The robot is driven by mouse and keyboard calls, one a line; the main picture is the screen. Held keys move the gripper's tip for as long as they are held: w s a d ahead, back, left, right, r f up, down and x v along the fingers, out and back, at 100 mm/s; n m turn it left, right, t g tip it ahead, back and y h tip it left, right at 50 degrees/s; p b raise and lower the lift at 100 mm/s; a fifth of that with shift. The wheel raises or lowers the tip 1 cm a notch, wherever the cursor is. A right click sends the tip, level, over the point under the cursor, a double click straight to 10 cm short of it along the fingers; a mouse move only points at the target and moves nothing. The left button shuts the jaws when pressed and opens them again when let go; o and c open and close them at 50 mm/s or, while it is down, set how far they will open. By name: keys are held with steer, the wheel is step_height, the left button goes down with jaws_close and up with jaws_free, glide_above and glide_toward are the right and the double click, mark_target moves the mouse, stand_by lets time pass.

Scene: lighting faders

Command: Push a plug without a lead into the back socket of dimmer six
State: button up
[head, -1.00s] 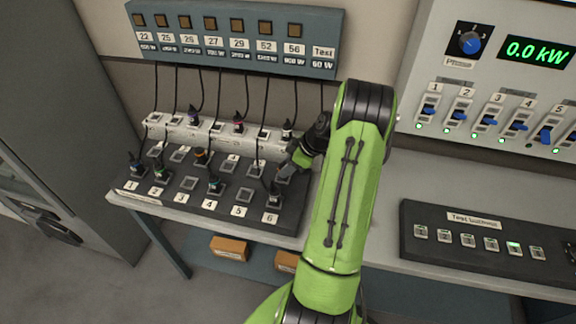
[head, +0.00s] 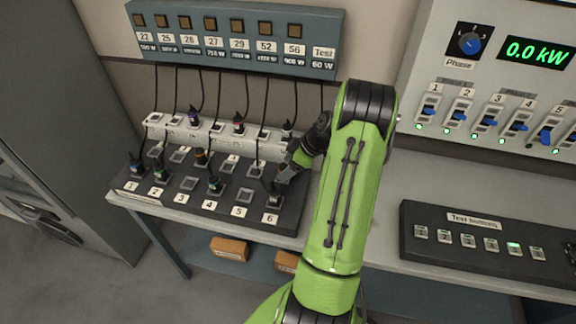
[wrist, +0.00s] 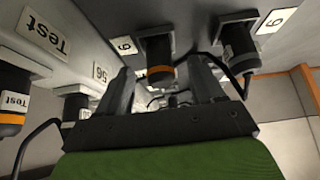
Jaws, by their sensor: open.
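My gripper (wrist: 160,88) is open, with one finger on each side of a dark plug with an orange band (wrist: 158,60). That plug stands in a socket beside a label 6 (wrist: 125,45); no lead shows on it, and I cannot tell if it is fully seated. Another dark plug (wrist: 238,45), with a black lead, sits in a socket by the other label 6 (wrist: 275,18). In the head view my gripper (head: 283,174) is over the back right of the dimmer board (head: 225,207), hiding the back socket of six. The front plug of six (head: 274,198) shows there.
In the wrist view, a plug marked Test (wrist: 13,100) and another plug (wrist: 76,104) stand left of my gripper. The test buttons panel (head: 480,232) lies to the right.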

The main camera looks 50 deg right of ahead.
steer(key=p+v, duration=0.2)
steer(key=v, duration=1.3)
steer(key=shift+r, duration=0.2)
steer(key=shift+s, duration=0.1)
steer(key=w+a+r+m+g+h, duration=0.1)
steer(key=w+a+r, duration=0.15)
steer(key=a, duration=0.45)
steer(key=w+a+r, duration=0.1)
steer(key=a+r, duration=0.3)
steer(key=a, duration=0.3)
steer(key=w+a+r+m+g+h, duration=0.1)
steer(key=w+a+r, duration=0.15)
steer(key=a, duration=0.45)
steer(key=s+a+r+m+t+h, duration=0.1)
steer(key=s+a+m, duration=0.2)
steer(key=s+a, duration=1)
steer(key=shift+s+a+r+t, duration=0.3)
steer(key=shift+s+r+t, duration=0.1)
steer(key=shift+s, duration=0.6)
